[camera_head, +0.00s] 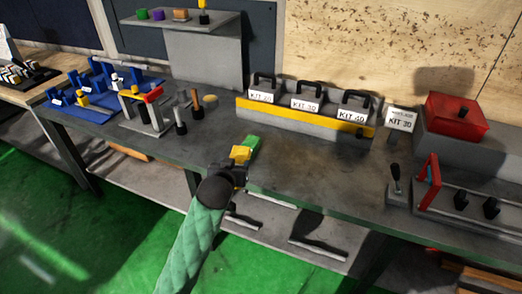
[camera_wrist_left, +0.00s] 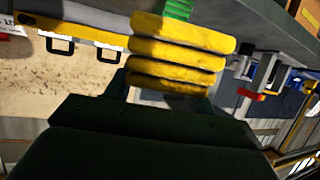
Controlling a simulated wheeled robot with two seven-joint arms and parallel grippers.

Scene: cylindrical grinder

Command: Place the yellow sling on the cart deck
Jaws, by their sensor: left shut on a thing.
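The yellow sling (camera_head: 240,153) is a small folded bundle at the front of my left gripper (camera_head: 236,168), over the front part of the grey bench. In the left wrist view the sling (camera_wrist_left: 178,50) shows as several stacked yellow folds right in front of the dark gripper body. My left gripper is shut on it; the fingertips are mostly hidden. A green ribbed piece (camera_head: 253,142) shows just beyond the sling, and also in the left wrist view (camera_wrist_left: 178,9); I cannot tell whether they touch. I cannot make out a cart deck. My right gripper is not in view.
The grey bench (camera_head: 310,180) has clear room to the right of the gripper. A yellow-edged rack of kit cases (camera_head: 305,117) stands behind. Upright tools (camera_head: 181,122) and blue fixtures (camera_head: 100,85) stand left; a red box (camera_head: 455,117) and lever unit (camera_head: 475,200) stand right.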

